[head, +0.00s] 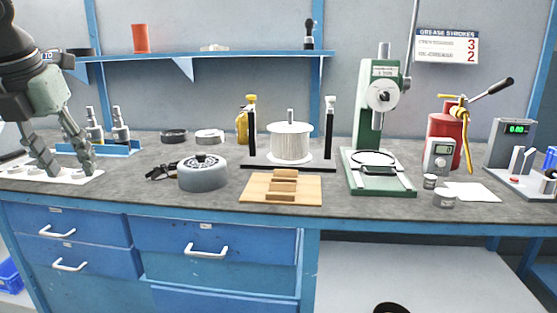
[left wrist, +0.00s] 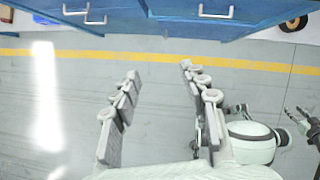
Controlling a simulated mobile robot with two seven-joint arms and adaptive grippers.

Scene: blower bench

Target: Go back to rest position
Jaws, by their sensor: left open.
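My left gripper (head: 68,168) is at the far left of the head view. Its two grey fingers are spread apart and point down, with nothing between them. It overlaps the left end of the bench (head: 130,190) in that picture. In the left wrist view the open fingers (left wrist: 160,72) stand over bare floor, in front of the blue drawers (left wrist: 190,12). My right gripper is outside the head view. Dark finger-like parts at the right edge of the left wrist view may belong to my right arm, but their state is unclear.
The bench holds a white mat (head: 75,176), a grey round housing (head: 203,174), a wooden block stand (head: 281,188), a wire spool (head: 290,143), a green press (head: 379,120) and a red grease pump (head: 444,130). The floor (left wrist: 60,120) before the drawers is clear.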

